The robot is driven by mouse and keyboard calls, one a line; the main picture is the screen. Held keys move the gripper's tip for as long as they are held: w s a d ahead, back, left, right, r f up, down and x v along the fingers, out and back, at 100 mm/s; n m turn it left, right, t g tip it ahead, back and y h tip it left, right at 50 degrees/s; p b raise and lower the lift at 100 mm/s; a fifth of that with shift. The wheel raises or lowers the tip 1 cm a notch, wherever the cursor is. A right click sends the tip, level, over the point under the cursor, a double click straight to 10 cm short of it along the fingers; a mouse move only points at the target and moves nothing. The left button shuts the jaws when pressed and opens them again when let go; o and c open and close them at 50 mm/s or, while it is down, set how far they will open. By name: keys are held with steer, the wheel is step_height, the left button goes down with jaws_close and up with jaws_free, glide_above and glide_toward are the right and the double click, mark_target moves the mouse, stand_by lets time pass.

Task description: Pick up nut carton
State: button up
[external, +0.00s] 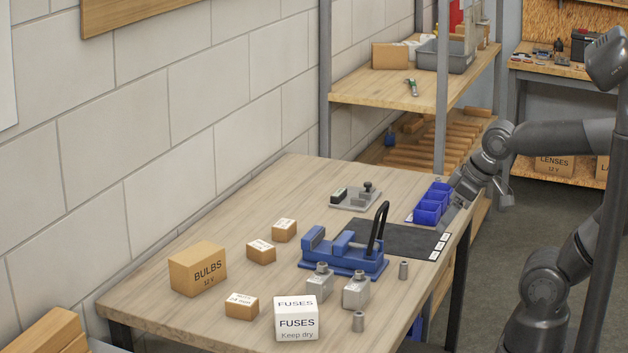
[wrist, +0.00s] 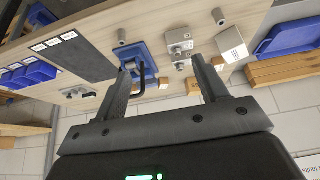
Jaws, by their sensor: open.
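The nut carton (external: 242,306) is a small brown box with a white label that appears to start with "NUTS". It sits near the table's front edge, left of the white FUSES box, in the external view. My gripper (external: 453,214) is at the far right side of the table, by the blue bins, well apart from the carton. In the wrist view my gripper (wrist: 162,65) is open, with nothing between its fingers. A small brown carton (wrist: 194,86) shows there partly behind the right finger; I cannot tell which one it is.
The white FUSES box (external: 297,318), metal blocks (external: 356,291) and blue vise (external: 345,255) stand between my gripper and the carton. The BULBS box (external: 198,269) and two small cartons (external: 261,251) stand behind it. Bare tabletop (external: 170,318) lies to its left.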

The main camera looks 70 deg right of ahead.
steer(key=g, duration=0.1)
glide_above(242, 300)
steer(key=s, duration=0.4)
step_height(242, 300, down, 11)
steer(key=x, duration=0.4)
steer(key=shift+w+a+f, duration=0.1)
steer(key=shift+a+f, duration=0.15)
steer(key=shift+f, duration=0.15)
steer(key=shift+d+x, duration=0.15)
steer(key=shift+x, duration=1.2)
steer(key=shift+d+x, duration=0.15)
steer(key=shift+x, duration=1.15)
steer(key=shift+w+r, duration=0.1)
steer(key=shift+w, duration=0.05)
steer(key=shift+c, duration=0.6)
